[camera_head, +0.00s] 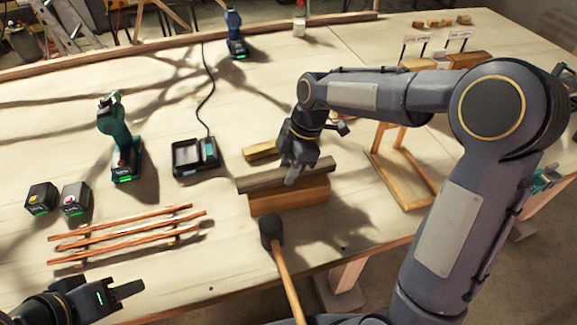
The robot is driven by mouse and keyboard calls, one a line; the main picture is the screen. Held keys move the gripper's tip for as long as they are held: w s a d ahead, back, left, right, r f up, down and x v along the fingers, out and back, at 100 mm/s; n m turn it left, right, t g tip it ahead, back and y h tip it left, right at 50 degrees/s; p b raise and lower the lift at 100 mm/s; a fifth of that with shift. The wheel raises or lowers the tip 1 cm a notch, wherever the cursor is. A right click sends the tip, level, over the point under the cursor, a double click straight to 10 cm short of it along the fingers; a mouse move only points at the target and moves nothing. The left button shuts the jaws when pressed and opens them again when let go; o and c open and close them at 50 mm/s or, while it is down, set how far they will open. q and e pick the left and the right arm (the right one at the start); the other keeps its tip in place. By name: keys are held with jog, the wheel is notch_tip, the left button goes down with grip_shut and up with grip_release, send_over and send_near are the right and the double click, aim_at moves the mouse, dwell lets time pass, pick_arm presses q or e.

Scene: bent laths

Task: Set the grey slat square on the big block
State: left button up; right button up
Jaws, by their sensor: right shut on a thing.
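The grey slat (262,180) is a dark grey-brown strip lying along the upper side of the big block (290,196), an orange-brown wooden block on the table. The slat runs roughly parallel to the block, and its left end juts a little past the block's left end. I cannot tell whether the slat rests on the block or hangs just above it. My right gripper (293,171) comes down from above and is shut on the slat right of its middle. My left gripper (122,292) is low at the left, away from both; its finger gap is unclear.
Bent reddish laths (130,235) lie at left. A wooden frame (402,178) stands at right.

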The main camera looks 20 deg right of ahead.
jog(key=shift+f, duration=0.3)
jog(key=o, duration=1.1)
jog(key=shift+r, duration=0.15)
